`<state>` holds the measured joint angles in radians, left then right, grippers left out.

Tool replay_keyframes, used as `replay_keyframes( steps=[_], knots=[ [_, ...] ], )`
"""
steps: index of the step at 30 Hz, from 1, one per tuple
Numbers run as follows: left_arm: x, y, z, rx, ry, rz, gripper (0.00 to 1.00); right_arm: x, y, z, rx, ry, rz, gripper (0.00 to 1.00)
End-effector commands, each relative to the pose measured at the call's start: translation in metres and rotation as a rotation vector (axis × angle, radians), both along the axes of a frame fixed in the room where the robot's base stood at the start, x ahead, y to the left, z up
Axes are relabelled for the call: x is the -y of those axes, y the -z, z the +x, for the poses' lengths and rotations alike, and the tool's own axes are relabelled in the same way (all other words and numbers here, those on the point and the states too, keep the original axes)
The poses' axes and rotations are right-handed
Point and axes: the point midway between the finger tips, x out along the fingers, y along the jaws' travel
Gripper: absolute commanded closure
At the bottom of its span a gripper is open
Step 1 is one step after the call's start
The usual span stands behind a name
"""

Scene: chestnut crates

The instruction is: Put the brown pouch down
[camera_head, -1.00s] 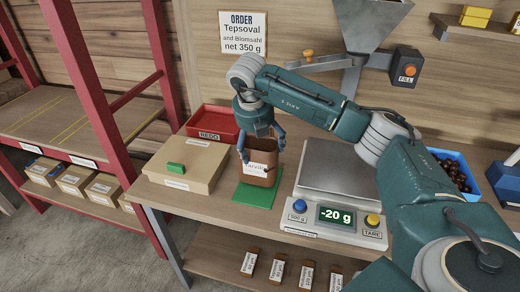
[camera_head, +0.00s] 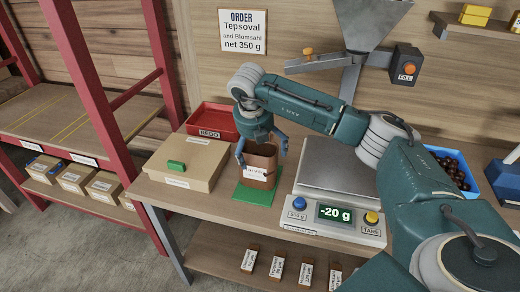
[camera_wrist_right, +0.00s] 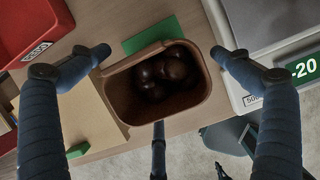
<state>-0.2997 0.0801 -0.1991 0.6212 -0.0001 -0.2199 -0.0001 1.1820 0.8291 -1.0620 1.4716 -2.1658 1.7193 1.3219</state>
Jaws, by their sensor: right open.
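The brown pouch (camera_head: 259,168) stands upright on the green mat (camera_head: 257,197), beside the scale. In the right wrist view the open pouch (camera_wrist_right: 118,98) shows several dark brown chestnuts (camera_wrist_right: 168,70) inside. My right gripper (camera_head: 262,158) is just above and around the pouch, with its fingers spread. In the right wrist view its fingertips (camera_wrist_right: 160,52) lie apart on both sides of the pouch rim, with gaps. My left gripper is not in view.
The scale (camera_head: 333,213) reads -20 g, with an empty plate. A tan box (camera_head: 205,170) stands left of the mat and a red REDO tray (camera_head: 213,118) behind it. A blue crate of chestnuts (camera_head: 472,185) is at right, a hopper (camera_head: 372,20) above.

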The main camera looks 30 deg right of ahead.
Motion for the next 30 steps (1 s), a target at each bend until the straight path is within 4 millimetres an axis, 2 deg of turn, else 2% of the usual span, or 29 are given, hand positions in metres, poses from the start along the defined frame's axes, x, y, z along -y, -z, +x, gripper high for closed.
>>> replay_keyframes(
  steps=[5,12,18,23,30],
  knots=[
    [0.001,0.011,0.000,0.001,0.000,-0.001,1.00,-0.007,-0.024,-0.003,0.008,-0.002,0.002,0.00],
    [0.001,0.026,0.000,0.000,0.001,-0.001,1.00,-0.020,-0.074,-0.013,0.007,-0.003,0.001,0.00],
    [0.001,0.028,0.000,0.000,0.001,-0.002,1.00,-0.027,-0.106,-0.018,0.004,-0.001,0.000,0.00],
    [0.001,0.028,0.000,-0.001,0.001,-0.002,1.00,-0.029,-0.114,-0.021,0.002,-0.002,0.000,0.00],
    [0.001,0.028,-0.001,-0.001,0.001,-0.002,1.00,-0.030,-0.115,-0.021,0.001,0.000,0.001,0.00]
  ],
)
